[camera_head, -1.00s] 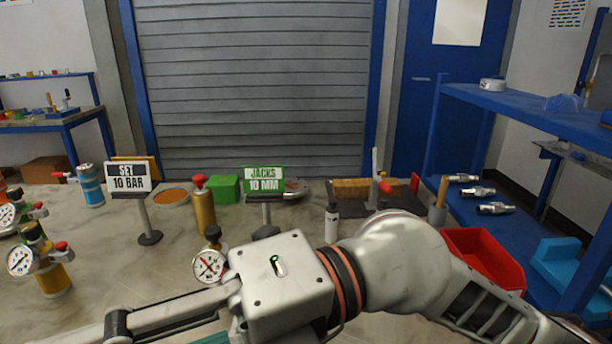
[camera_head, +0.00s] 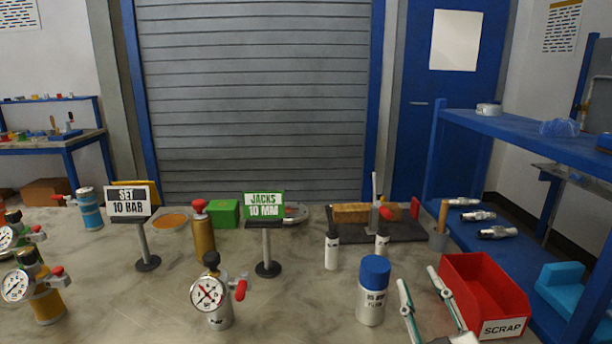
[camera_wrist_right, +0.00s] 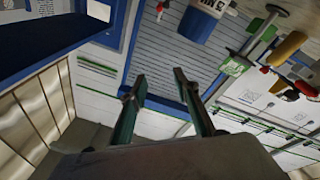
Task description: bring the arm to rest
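My right gripper (camera_head: 418,276) shows at the bottom right of the head view, in front of the red scrap bin. Its two green-edged fingers stand apart with nothing between them. In the right wrist view the gripper (camera_wrist_right: 160,78) also has its fingers spread and empty. The white bottle with a blue cap (camera_head: 372,290) stands upright on the bench just left of the fingers, apart from them. Most of my right arm lies below the head view. My left gripper is not in view.
The red SCRAP bin (camera_head: 500,297) is right of the gripper, with a blue shelf (camera_head: 530,125) beyond. A gauge vessel (camera_head: 215,296), an orange cylinder (camera_head: 203,233), the SET 10 BAR sign (camera_head: 128,201) and JACKS 10 MM sign (camera_head: 264,205) stand left.

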